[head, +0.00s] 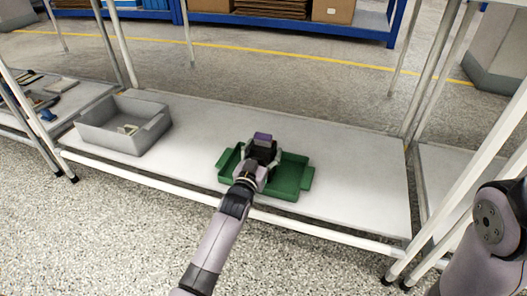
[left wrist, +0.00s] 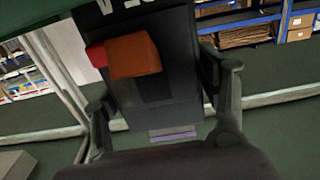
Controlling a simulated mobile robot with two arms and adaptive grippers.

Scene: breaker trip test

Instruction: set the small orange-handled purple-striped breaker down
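The breaker (head: 263,138) is dark with a purple stripe. My left gripper (head: 260,158) is shut on it, over the green tray (head: 289,187) in the head view. Whether the breaker touches the tray floor cannot be told. In the left wrist view the breaker (left wrist: 165,95) fills the middle between the two fingers of my left gripper (left wrist: 165,115). Its orange handle (left wrist: 133,56) with a red part beside it faces the camera, and the purple stripe (left wrist: 174,135) shows at its near end. My right gripper is out of view.
A grey bin (head: 105,137) with a small item inside stands at the left of the white bench (head: 345,180). The bench is clear right of the tray. White posts rise at both bench ends. Another table (head: 70,100) with tools is at far left.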

